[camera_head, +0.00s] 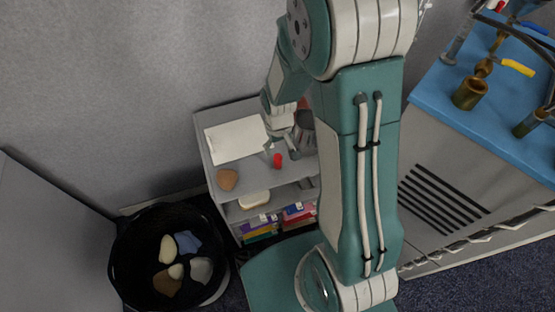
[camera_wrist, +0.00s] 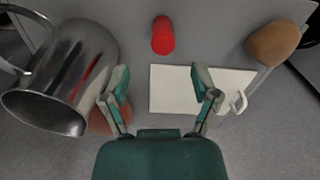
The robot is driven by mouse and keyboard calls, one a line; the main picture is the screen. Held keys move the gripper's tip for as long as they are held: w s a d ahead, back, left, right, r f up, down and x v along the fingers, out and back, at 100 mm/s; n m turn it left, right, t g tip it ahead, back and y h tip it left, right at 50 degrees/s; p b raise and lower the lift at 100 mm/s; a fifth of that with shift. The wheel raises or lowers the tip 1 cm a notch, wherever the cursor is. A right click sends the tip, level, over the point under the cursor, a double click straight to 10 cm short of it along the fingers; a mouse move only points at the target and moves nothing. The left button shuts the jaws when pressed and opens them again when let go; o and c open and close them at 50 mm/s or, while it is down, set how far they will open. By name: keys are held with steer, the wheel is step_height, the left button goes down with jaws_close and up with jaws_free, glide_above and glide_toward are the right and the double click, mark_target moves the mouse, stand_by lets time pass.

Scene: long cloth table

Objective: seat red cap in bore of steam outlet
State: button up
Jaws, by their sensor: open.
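The red cap (camera_head: 277,161) stands on the grey top of a small shelf unit. In the wrist view the red cap (camera_wrist: 163,36) is upright beyond the fingertips, between their lines and clear of both. My gripper (camera_head: 282,150) is just above the shelf top by the cap; its two fingers (camera_wrist: 159,76) are spread apart with nothing between them. A brass fitting with an open round mouth (camera_head: 470,93) is on the blue-topped machine at the right; it may be the steam outlet. A second dark brass fitting (camera_head: 530,123) is at the right edge. I cannot tell which has the bore.
A metal pitcher (camera_wrist: 65,75) stands close left of my gripper in the wrist view. A black bin (camera_head: 125,255) is lower left. Hoses and a yellow lever (camera_head: 518,68) surround the fittings.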

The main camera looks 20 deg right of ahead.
mark_target(277, 156)
steer(key=shift+a+f, duration=0.2)
steer(key=shift+f, duration=3.8)
steer(key=c, duration=1)
